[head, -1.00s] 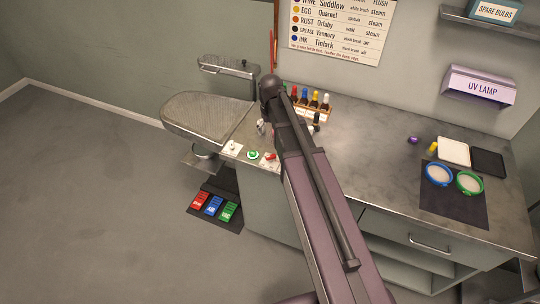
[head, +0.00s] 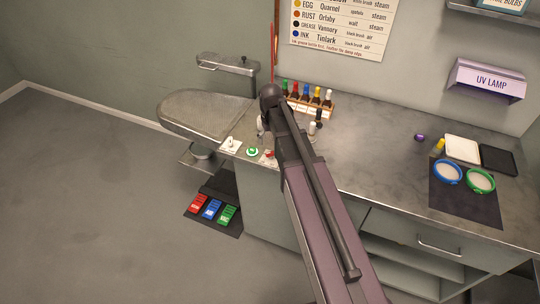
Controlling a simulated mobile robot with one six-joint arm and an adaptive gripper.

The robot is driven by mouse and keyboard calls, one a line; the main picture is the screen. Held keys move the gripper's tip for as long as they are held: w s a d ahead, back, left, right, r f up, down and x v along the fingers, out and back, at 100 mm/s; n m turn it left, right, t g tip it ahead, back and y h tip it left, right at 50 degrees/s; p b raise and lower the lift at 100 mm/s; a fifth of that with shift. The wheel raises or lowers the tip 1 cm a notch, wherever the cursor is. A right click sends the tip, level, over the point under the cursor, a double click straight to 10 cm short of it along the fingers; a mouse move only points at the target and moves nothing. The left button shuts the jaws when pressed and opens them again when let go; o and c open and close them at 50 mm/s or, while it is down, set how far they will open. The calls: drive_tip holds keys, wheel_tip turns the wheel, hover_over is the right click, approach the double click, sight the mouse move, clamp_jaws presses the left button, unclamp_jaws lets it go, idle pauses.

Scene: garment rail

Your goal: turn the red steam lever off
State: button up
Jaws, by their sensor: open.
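The red steam lever (head: 270,154) is a small red handle on a white plate at the front edge of the grey metal counter, left of centre in the head view. My arm crosses right beside it and covers part of its plate, so its exact angle is hard to read. My dark arm reaches up from the bottom to a joint above the counter. My gripper cannot be made out; it seems hidden behind the arm, so its distance from the lever does not show.
A green round button (head: 252,152) and another white plate (head: 230,144) sit left of the lever. A rack of bottles (head: 313,98) stands behind. A padded pressing board (head: 205,113) extends left. Coloured pedals (head: 212,208) lie below. Blue (head: 448,171) and green dishes (head: 480,181) rest at right.

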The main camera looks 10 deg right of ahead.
sight(271, 152)
drive_tip(key=shift+f+b, duration=2.9)
drive_tip(key=shift+f, duration=0.3)
drive_tip(key=c, duration=1.2)
drive_tip(key=shift+o, duration=0.2)
drive_tip(key=shift+a, duration=0.1)
